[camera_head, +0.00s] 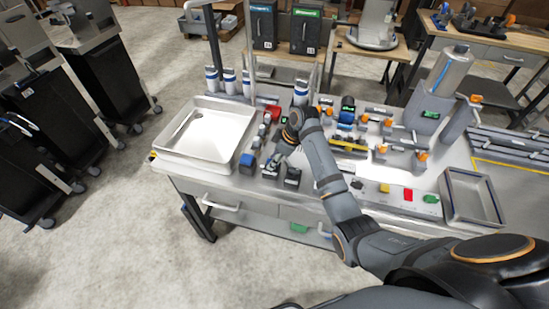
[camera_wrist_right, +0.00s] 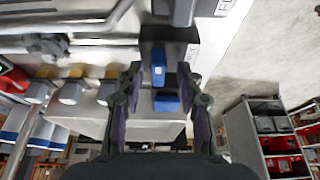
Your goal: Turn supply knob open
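My right gripper (camera_head: 276,161) is low over the front of the workbench (camera_head: 225,186), among small dark devices. In the right wrist view my right gripper (camera_wrist_right: 163,78) is open, its two fingers well apart. A blue knob or handle (camera_wrist_right: 158,68) on a dark block shows between the fingers, with a gap on each side. A second blue part (camera_wrist_right: 166,102) is just below it in the picture. I cannot tell for sure which blue part is the supply knob; in the head view the gripper hides most of this spot. My left gripper is not in view.
A large white tray (camera_head: 165,158) stands left of the gripper, with a blue-fronted device (camera_head: 247,162) between. Valves with orange knobs (camera_head: 381,149) and a metal cylinder (camera_head: 447,72) stand to the right. A shallow grey tray (camera_head: 447,205) sits at the bench's right end.

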